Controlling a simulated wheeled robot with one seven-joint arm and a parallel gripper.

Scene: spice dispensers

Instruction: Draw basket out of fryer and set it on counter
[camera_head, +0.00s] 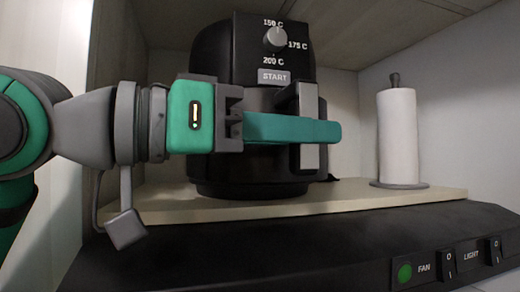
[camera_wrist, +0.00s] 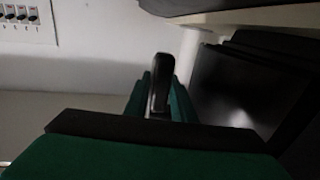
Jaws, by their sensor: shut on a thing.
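The black air fryer (camera_head: 212,62) stands on a light shelf board, with its dial and START button facing me. Its basket (camera_head: 265,102) sits in the lower front of the fryer, and the basket handle (camera_head: 309,98) sticks out at the front. My gripper (camera_head: 309,131) reaches in from the left and is shut on the handle; its green finger covers part of it. In the wrist view the dark handle (camera_wrist: 161,85) stands between the two green fingers. My gripper hides part of the basket front, so I cannot tell whether there is any gap to the fryer body.
A paper towel roll (camera_head: 397,135) stands on a holder at the right of the shelf board (camera_head: 400,197). Below is a black hood panel (camera_head: 300,250) with FAN and LIGHT switches. A wall rises at the right and a cabinet ceiling lies above.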

